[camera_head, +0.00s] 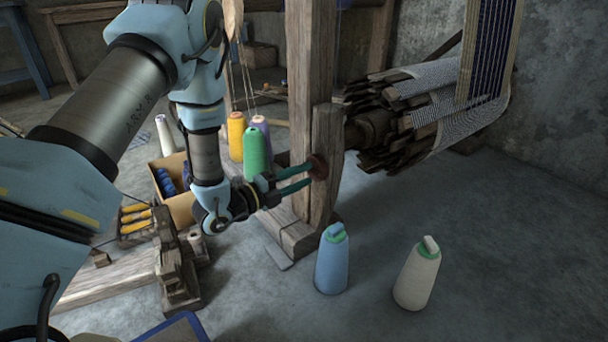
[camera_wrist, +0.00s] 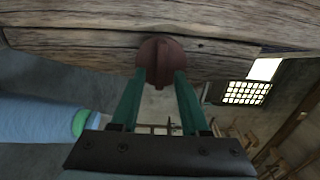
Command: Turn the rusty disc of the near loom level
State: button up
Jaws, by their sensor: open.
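The rusty disc (camera_head: 318,167) is a small reddish-brown piece on the side of the loom's upright wooden post (camera_head: 326,130). In the wrist view the disc (camera_wrist: 161,62) shows against the grained wood (camera_wrist: 90,45), straight ahead of my gripper. My gripper (camera_head: 309,170) has two green fingers reaching to the disc. In the wrist view the fingertips (camera_wrist: 160,74) are apart, with the lower part of the disc between them. I cannot tell whether either finger touches it. The disc's far side and its exact tilt are hidden.
A blue cone (camera_head: 332,262) and a cream cone (camera_head: 416,275) stand on the floor at right. Green (camera_head: 256,155), orange (camera_head: 236,137) and purple cones stand behind my gripper. The cloth roller (camera_head: 375,130) is beyond the post. Floor at far right is clear.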

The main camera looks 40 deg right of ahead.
jog(key=a+p, duration=0.3)
jog(key=a, duration=0.7)
jog(key=shift+w, duration=0.3)
jog(key=shift+d, duration=0.1)
